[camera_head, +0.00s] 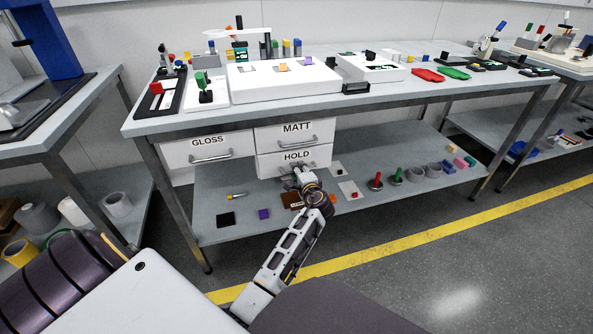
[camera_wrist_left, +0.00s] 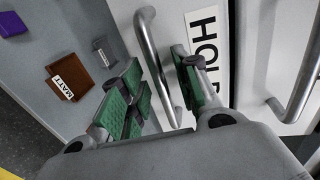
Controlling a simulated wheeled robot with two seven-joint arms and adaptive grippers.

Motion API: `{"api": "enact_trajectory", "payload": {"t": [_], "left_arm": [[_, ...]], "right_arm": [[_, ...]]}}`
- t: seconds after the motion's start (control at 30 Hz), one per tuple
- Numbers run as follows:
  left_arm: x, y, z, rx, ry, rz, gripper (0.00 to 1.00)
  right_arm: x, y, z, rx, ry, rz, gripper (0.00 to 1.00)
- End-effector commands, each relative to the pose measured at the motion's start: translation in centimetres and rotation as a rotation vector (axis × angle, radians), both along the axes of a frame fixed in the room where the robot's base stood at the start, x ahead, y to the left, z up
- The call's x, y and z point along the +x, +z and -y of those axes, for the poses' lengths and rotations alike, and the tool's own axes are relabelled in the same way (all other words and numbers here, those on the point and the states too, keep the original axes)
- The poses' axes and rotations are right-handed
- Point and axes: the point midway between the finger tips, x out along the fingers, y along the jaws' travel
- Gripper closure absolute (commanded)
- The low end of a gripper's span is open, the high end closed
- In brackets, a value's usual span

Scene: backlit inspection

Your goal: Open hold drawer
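The white HOLD drawer (camera_head: 265,166) hangs under the bench, below the MATT drawer (camera_head: 294,131), and looks closed. Its label (camera_wrist_left: 207,40) and metal bar handle (camera_wrist_left: 150,45) show close up in the left wrist view. My left gripper (camera_head: 299,174) is at the front of the HOLD drawer. In the left wrist view, the gripper (camera_wrist_left: 158,68) has its green-padded fingers apart, one on each side of the handle bar. Contact with the bar is not clear. In the head view my gripper hides much of the handle. My right gripper is not in view.
The GLOSS drawer (camera_head: 208,148) is to the left. Below is a lower shelf (camera_head: 220,190) with a purple block (camera_head: 264,214), a black square (camera_head: 226,219) and several other small items. A bench leg (camera_head: 178,205) stands at the left. Open floor lies in front.

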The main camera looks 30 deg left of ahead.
Motion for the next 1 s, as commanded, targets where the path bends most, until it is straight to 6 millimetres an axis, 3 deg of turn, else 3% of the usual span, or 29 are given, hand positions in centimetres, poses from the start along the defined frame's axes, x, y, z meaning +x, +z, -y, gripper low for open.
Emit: {"api": "enact_trajectory", "payload": {"t": [0.33,0.6,1.0], "left_arm": [[-0.02,-0.01,0.05,0.000,0.000,0.000,0.68],[-0.02,-0.01,0.04,0.000,0.001,0.000,1.00],[-0.06,-0.03,0.07,-0.001,0.001,-0.001,1.00]], "right_arm": [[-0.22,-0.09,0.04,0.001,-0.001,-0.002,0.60],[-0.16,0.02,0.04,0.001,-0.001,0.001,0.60],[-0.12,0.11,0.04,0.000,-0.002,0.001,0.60]]}}
